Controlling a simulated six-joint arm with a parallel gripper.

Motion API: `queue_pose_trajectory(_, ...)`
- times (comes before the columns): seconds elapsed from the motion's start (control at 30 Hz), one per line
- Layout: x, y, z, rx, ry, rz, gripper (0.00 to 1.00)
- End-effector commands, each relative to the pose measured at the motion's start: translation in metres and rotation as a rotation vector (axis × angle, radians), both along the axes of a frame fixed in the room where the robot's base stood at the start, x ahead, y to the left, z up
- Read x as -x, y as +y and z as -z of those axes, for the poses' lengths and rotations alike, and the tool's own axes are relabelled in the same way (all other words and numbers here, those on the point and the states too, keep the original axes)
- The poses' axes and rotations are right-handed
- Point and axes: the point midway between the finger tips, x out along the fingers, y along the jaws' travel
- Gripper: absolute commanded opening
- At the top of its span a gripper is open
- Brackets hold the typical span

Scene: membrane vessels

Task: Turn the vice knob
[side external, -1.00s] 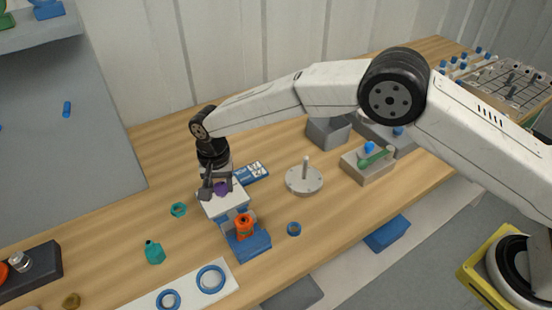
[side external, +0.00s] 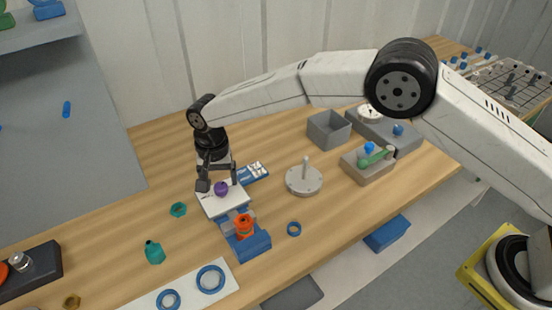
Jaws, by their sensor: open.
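The vice (side external: 255,243) is a blue body with grey jaws at the middle front of the bench. An orange and green part stands upright between its jaws. A white block (side external: 212,205) adjoins it at the back, with a round purple knob (side external: 221,188) on top. My gripper (side external: 218,182) points down just above the purple knob. Its fingers are apart, one on each side of the knob, and nothing shows held. I cannot tell whether either finger touches the knob.
A grey disc with an upright peg (side external: 304,181) stands to the right. A blue ring (side external: 294,229) lies nearer. A grey open bin (side external: 329,130) stands at the back.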

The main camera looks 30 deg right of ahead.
Motion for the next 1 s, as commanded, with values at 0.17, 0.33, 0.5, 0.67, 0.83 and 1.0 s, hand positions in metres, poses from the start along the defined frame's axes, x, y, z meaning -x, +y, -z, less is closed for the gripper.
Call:
queue_pose_trajectory(0.17,0.000,0.000,-0.026,-0.001,-0.002,0.000,0.84)
queue_pose_trajectory(0.33,0.000,0.000,-0.045,-0.001,-0.002,0.001,0.84)
queue_pose_trajectory(0.5,0.000,0.000,-0.054,0.000,-0.001,0.001,0.84)
queue_pose_trajectory(0.67,0.000,0.000,-0.055,0.000,0.000,0.001,0.84)
queue_pose_trajectory(0.83,0.000,0.000,-0.055,-0.001,0.000,0.001,0.84)
queue_pose_trajectory(1.0,0.000,-0.006,-0.057,-0.002,-0.003,-0.004,0.84)
